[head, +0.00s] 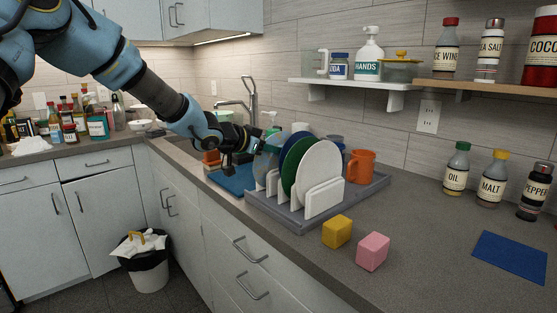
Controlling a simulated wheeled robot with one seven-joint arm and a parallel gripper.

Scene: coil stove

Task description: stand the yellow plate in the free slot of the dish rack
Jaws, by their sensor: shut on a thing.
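No yellow plate is visible to me in the head view. My gripper (232,168) is at the left end of the dish rack, above the sink side of the counter. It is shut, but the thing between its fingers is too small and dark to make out. The grey dish rack (300,222) stands on the counter with white dividers. A white plate (319,170), a green plate (290,168) and a blue plate (296,145) stand upright in it. A pale teal plate (263,168) shows beside my gripper, partly hidden. I cannot tell which slot is free.
An orange mug (361,166) stands at the rack's back right. A yellow block (337,231) and a pink block (373,251) lie in front of the rack. A blue mat (510,257) and bottles (457,170) are at the right. A shelf (355,84) hangs above.

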